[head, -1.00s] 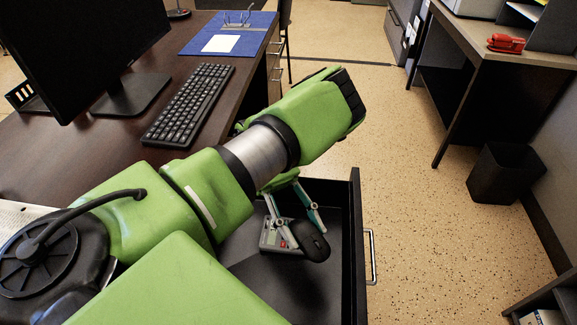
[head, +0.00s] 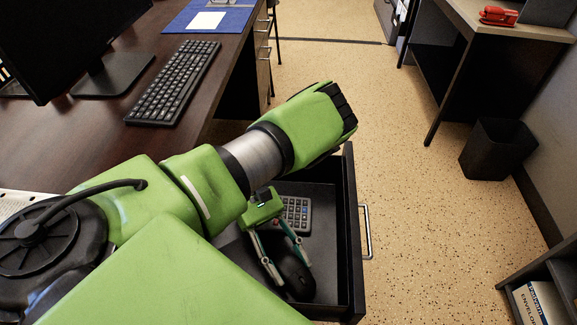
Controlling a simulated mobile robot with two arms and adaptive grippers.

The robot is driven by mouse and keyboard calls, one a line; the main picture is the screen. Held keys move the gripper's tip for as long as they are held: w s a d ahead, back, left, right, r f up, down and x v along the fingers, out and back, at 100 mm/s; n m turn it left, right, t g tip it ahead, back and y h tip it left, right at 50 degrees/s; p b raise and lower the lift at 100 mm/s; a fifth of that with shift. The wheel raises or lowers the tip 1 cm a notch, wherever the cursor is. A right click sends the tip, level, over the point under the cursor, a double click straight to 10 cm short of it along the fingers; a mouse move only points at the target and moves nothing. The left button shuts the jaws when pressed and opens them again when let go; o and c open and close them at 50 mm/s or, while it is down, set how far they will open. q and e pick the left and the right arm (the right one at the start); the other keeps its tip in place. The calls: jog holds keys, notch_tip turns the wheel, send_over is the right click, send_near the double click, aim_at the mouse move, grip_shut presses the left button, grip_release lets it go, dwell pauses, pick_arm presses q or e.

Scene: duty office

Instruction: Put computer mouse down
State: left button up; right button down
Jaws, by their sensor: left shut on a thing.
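The black computer mouse (head: 296,277) is inside the open desk drawer (head: 349,215), near its front right part. My left gripper (head: 284,272) reaches down into the drawer with its thin fingers on either side of the mouse and is shut on it. I cannot tell whether the mouse touches the drawer floor. My left arm hides the drawer's left and back parts. My right gripper does not show.
A grey calculator (head: 294,214) lies in the drawer behind the mouse. A keyboard (head: 174,82) and a monitor (head: 75,35) stand on the dark desk (head: 70,140). A black bin (head: 498,148) stands on the floor at the right.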

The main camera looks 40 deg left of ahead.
pick_arm(q)
jog(key=o, duration=1.2)
jog(key=shift+f, duration=0.1)
jog(key=shift+o, duration=0.2)
jog(key=shift+w+a+r, duration=0.1)
jog(key=shift+a+r, duration=0.1)
jog(key=shift+r, duration=0.05)
jog(key=v, duration=0.7)
jog(key=shift+p, duration=0.4)
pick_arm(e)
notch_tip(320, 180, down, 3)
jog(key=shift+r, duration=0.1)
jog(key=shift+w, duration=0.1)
